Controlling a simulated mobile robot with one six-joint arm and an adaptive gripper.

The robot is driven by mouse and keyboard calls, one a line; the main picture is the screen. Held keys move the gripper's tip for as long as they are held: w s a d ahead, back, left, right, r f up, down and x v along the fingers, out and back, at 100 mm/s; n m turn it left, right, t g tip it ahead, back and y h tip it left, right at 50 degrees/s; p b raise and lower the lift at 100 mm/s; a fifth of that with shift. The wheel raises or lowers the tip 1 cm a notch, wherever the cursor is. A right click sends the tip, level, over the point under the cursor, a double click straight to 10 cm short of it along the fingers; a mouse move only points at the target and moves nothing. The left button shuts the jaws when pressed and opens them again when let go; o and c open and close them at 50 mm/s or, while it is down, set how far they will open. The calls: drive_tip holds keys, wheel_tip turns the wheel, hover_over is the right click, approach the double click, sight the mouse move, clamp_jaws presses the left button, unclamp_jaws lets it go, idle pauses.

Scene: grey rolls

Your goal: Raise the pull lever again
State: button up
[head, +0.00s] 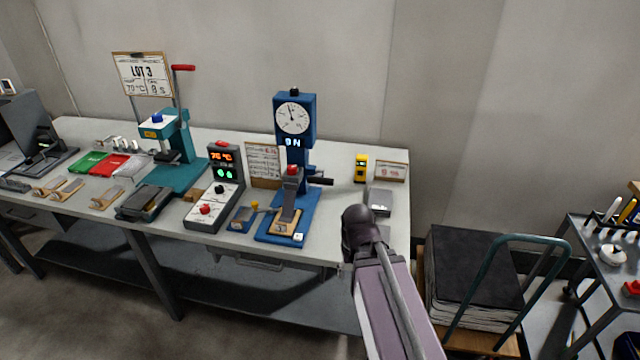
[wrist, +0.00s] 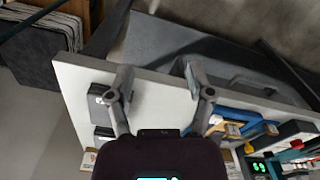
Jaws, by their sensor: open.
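A teal press (head: 174,160) stands on the left half of the bench. Its lever (head: 182,68) has a red grip and stands high above the press, beside the LOT 3 board. A blue press with a dial (head: 294,117) stands further right, with a short black handle (head: 321,181) pointing right. I cannot tell from the pictures alone which of these is the pull lever. My gripper (wrist: 160,95) is open and empty in the wrist view, over the bench's front edge. The blue press base (wrist: 237,117) is to its right there. My arm hides the fingers in the head view.
A control box (head: 215,201) with a red button stands between the presses. A black tray (head: 146,202) and several small tools lie left of it. A yellow device (head: 361,168) and grey block (head: 380,201) are at the bench's right end. A loaded cart (head: 470,270) stands right.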

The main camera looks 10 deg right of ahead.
sight(312, 180)
drive_tip(key=w+r+n+t+y+b, duration=0.1)
drive_tip(key=w+n+t+y+b, duration=0.1)
drive_tip(key=w+n+y+b, duration=0.6)
drive_tip(key=w+d+r+n+t+y, duration=0.4)
drive_tip(key=w+d+r+y, duration=0.5)
drive_tip(key=w, duration=0.4)
drive_tip(key=shift+d+r, duration=0.25)
drive_tip(key=x, duration=1.4)
drive_tip(key=shift+d, duration=0.1)
